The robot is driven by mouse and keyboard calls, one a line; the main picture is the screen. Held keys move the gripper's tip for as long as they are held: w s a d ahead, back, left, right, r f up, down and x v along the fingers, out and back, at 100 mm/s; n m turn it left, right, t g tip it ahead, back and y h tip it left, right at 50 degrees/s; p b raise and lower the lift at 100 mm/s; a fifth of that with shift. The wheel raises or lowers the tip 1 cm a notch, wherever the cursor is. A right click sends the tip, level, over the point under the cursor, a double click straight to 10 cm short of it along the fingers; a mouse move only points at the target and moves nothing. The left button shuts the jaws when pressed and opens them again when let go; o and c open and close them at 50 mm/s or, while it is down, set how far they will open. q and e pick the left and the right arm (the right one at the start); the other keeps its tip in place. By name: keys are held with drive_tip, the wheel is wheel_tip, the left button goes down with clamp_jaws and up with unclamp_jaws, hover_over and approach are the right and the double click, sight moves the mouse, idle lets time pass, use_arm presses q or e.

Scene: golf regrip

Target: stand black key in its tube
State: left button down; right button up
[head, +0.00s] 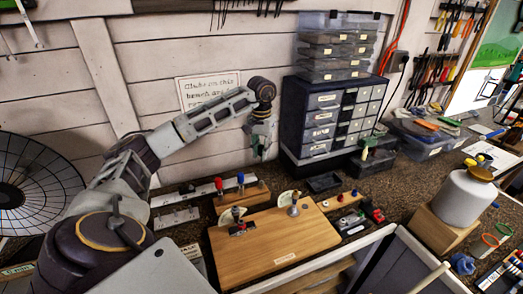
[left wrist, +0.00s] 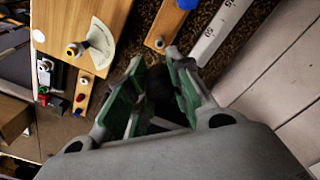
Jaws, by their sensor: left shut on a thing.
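My left gripper (head: 259,142) is raised in front of the wall, above the back of the bench, with its green-padded fingers pointing down. In the left wrist view the fingers (left wrist: 153,97) are closed around a dark thing (left wrist: 157,82), which I take for the black key. Most of it is hidden between the fingers, so its tilt cannot be told. A short upright metal piece (head: 294,207) stands on the wooden board (head: 277,241); it also shows in the left wrist view (left wrist: 74,50). I cannot tell whether it is the tube. My right gripper is not in view.
A wooden block (head: 255,194) with red and blue handled pieces stands behind the board. A small clamp (head: 240,228) sits on the board. A drawer cabinet (head: 322,116), a black tray (head: 323,182) and a white jar (head: 463,199) on a wooden box stand to the right.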

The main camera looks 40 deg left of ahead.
use_arm(q)
drive_tip(key=shift+f+b, duration=0.45)
drive_tip(key=shift+f, duration=0.25)
drive_tip(key=shift+f+b, duration=0.65)
drive_tip(key=shift+f, duration=0.4)
drive_tip(key=shift+f+b, duration=0.4)
drive_tip(key=shift+f, duration=0.75)
drive_tip(key=shift+f+b, duration=0.65)
drive_tip(key=shift+f, duration=0.1)
idle(0.5)
drive_tip(key=shift+f+b, duration=0.5)
drive_tip(key=shift+f, duration=0.3)
